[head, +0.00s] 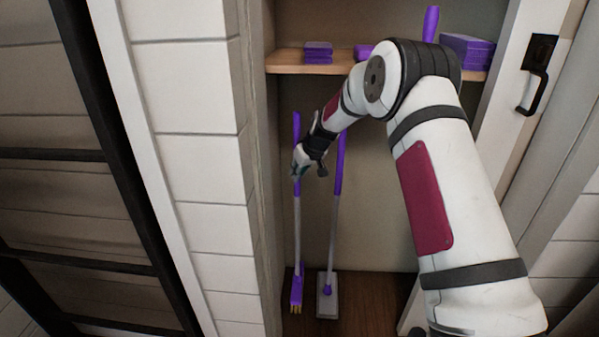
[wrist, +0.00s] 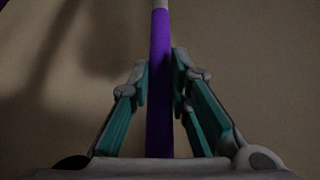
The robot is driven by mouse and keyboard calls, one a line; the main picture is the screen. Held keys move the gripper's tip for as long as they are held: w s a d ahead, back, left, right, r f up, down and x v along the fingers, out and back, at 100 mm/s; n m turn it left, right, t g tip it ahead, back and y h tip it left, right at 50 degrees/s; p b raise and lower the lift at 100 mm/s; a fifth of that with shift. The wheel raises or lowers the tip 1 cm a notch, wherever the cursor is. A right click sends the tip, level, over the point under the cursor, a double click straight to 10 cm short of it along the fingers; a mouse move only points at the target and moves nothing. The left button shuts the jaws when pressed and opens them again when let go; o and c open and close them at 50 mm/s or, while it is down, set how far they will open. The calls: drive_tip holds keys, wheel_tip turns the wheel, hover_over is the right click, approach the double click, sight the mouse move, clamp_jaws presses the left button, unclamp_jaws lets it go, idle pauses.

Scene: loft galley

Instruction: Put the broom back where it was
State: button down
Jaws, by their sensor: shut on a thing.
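The broom (head: 297,235) stands nearly upright in the closet, at the left in the head view. It has a purple grip, a grey shaft and a purple head with yellow bristles. My gripper (head: 298,163) is shut on the upper purple part of its handle. In the wrist view the purple handle (wrist: 160,85) runs between the two teal-padded fingers. The broom head is low by the closet floor; I cannot tell whether it touches.
A mop (head: 328,295) with a flat grey head stands close to the right of the broom. A wooden shelf (head: 285,63) with purple items crosses above. The closet's left wall (head: 262,190) is close to the broom. An open door with a black handle (head: 535,88) is at right.

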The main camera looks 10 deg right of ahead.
drive_tip(key=shift+f, duration=0.3)
drive_tip(key=c, duration=1.4)
unclamp_jaws()
